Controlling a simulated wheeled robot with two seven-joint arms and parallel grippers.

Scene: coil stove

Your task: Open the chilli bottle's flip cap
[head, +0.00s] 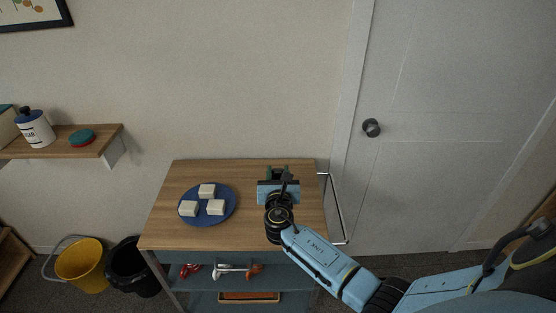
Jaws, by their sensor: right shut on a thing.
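My right gripper (278,174) reaches in over the right side of the wooden cart top (240,235). It is shut on a small dark green thing, which I take to be the chilli bottle. The gripper body and wrist hide nearly all of this thing, so its flip cap and the cap's state cannot be made out. I cannot tell whether it touches the cart top. My left gripper is not in view.
A blue plate (228,215) with three white blocks stands on the cart's left half. A metal rail (338,208) runs along the cart's right side. A yellow bucket (80,262) and black bin (130,268) stand left.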

